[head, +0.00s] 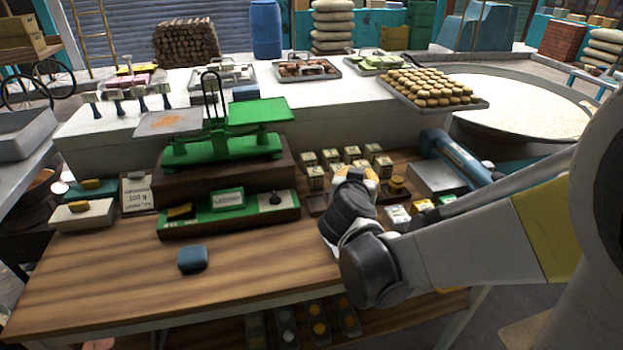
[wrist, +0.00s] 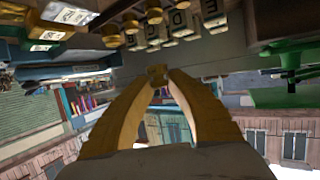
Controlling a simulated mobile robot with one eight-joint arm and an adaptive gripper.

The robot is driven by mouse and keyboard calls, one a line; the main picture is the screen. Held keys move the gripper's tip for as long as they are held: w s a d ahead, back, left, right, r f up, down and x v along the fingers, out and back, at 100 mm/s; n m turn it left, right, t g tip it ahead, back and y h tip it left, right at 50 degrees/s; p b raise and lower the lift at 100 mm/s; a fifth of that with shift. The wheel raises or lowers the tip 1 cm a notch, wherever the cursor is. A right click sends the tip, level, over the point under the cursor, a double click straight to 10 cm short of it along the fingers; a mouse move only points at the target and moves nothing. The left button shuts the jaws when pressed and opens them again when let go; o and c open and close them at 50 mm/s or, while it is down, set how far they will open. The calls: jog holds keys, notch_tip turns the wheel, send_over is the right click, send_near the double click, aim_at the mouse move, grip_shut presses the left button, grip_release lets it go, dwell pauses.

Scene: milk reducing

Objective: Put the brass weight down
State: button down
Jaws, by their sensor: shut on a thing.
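My gripper (head: 368,181) is over the right part of the wooden table, just in front of small labelled boxes. In the wrist view my gripper (wrist: 158,80) has its yellow fingers closed at the tips on a small brass weight (wrist: 157,72). In the head view I cannot tell the held weight from the fingers. Another brass weight (head: 397,182) stands right of my gripper on a dark slab. The green balance scale (head: 222,150) stands left on a wooden block, its left pan (head: 170,122) holding orange powder.
Small labelled boxes (head: 332,157) stand behind and beside my gripper. A green tray (head: 228,211) lies below the scale. A blue block (head: 192,258) lies at the front left. A blue cylindrical tool (head: 452,155) is at the right. The table's front middle (head: 265,270) is clear.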

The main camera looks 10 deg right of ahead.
jog(key=b, duration=0.5)
send_over(317, 204)
notch_tip(317, 204, down, 7)
jog(key=shift+r, duration=0.15)
notch_tip(317, 204, down, 4)
jog(key=shift+f+b, duration=0.1)
jog(key=shift+b, duration=0.95)
jog(key=shift+s+r, duration=0.1)
jog(key=shift+r, duration=0.15)
jog(key=shift+f, duration=0.65)
jog(key=c, duration=1.4)
grip_release()
jog(key=shift+d, duration=0.1)
